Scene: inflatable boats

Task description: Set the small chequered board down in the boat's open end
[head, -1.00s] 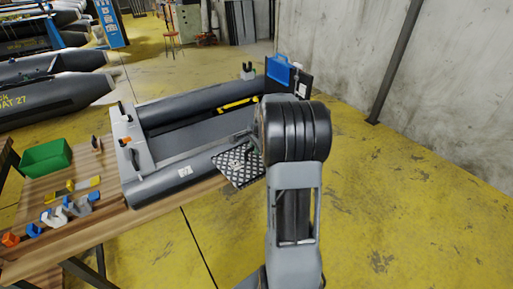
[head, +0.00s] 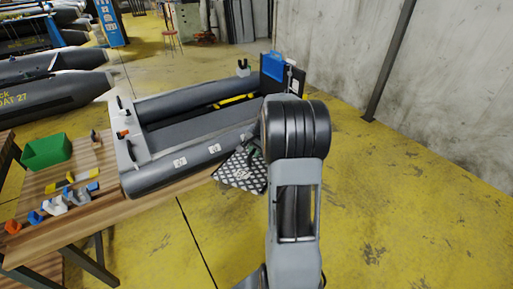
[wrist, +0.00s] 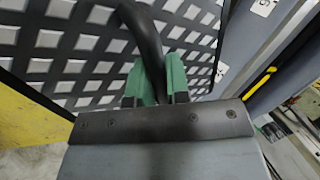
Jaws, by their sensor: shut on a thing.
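The small chequered board (head: 238,170) is black and white, held tilted beside the boat's near side tube in the head view. In the wrist view the board (wrist: 75,50) fills the upper left. My gripper (wrist: 155,82) has green fingers, shut on a dark curved handle (wrist: 146,42) in front of the board. In the head view my arm hides most of the gripper. The grey inflatable boat (head: 170,172) lies on the wooden table. Its far right end carries a dark upright panel with a blue piece (head: 276,64); my arm hides part of that end.
A green bin (head: 47,152) stands on the table's left, with blue, yellow, white and orange small parts (head: 70,198) near it. A yellow object (head: 236,99) lies inside the boat. The yellow floor (head: 400,210) to the right is clear, up to a concrete wall.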

